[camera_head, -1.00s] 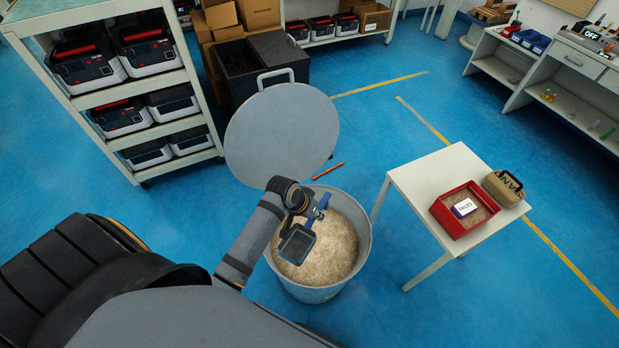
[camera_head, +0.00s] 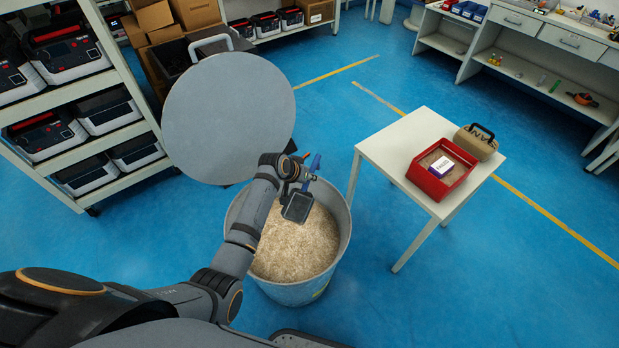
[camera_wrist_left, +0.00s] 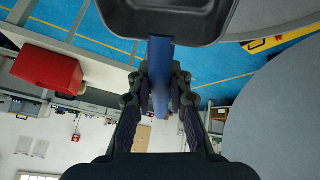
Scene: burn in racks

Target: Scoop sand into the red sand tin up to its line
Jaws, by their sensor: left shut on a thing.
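My left gripper (camera_head: 303,176) is shut on the blue handle of a scoop and holds it above the far part of the sand bin. The dark scoop pan (camera_head: 297,207) shows over the sand (camera_head: 292,248); I cannot tell whether it holds any. In the left wrist view the blue handle (camera_wrist_left: 160,75) stands between the fingers, with the black pan at the top. The red sand tin (camera_head: 424,184) stands on the white table, with sand and a white-and-purple labelled block inside. Its fill line cannot be made out. My right gripper is not in view.
The round grey bin (camera_head: 298,293) stands on the blue floor. A round grey lid (camera_head: 228,118) is upright behind it. A tan bag (camera_head: 475,143) sits beside the tin on the white table (camera_head: 385,151). A shelf rack (camera_head: 62,160) stands left.

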